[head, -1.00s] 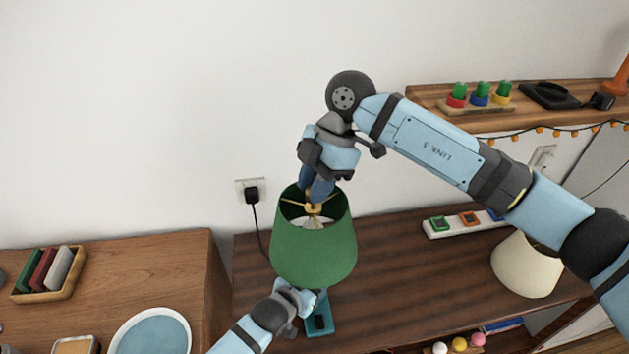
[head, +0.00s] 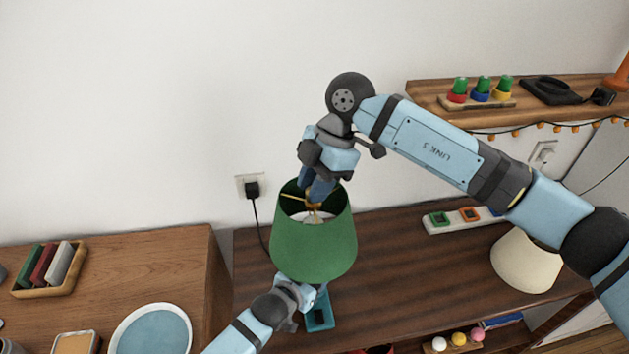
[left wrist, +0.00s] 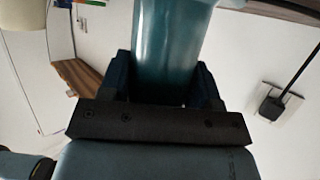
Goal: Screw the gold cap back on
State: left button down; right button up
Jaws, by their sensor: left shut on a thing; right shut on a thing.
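A table lamp with a green shade (head: 313,247) stands on the dark wooden top, with a teal base (head: 319,312) below. My right gripper (head: 318,197) comes down from above into the shade's open top and is shut at its middle, where brass spokes (head: 296,199) meet. The gold cap is not clearly seen; the fingers cover that spot. My left gripper is shut on the lamp's teal body (left wrist: 170,50), which fills the space between its fingers in the left wrist view.
A cream lampshade (head: 526,262) and a white strip with coloured squares (head: 463,219) are to the right. A shelf (head: 440,118) is at the upper right. A plate (head: 150,335) and a card tray (head: 50,272) are at the left. A plug (head: 251,188) sits on the wall.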

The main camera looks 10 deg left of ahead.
jog(key=m, duration=0.2)
jog(key=m+t+y, duration=0.1)
jog(key=m, duration=0.1)
jog(key=shift+s+m+t, duration=0.1)
jog(key=shift+m+t, duration=0.2)
jog(key=shift+m, duration=0.1)
jog(key=m+t, duration=0.1)
jog(key=m, duration=0.3)
jog(key=shift+m+t+y, duration=0.3)
jog(key=shift+m+t, duration=0.1)
jog(key=o, duration=0.9)
jog(key=shift+r, duration=2.25)
jog(key=shift+c, duration=0.4)
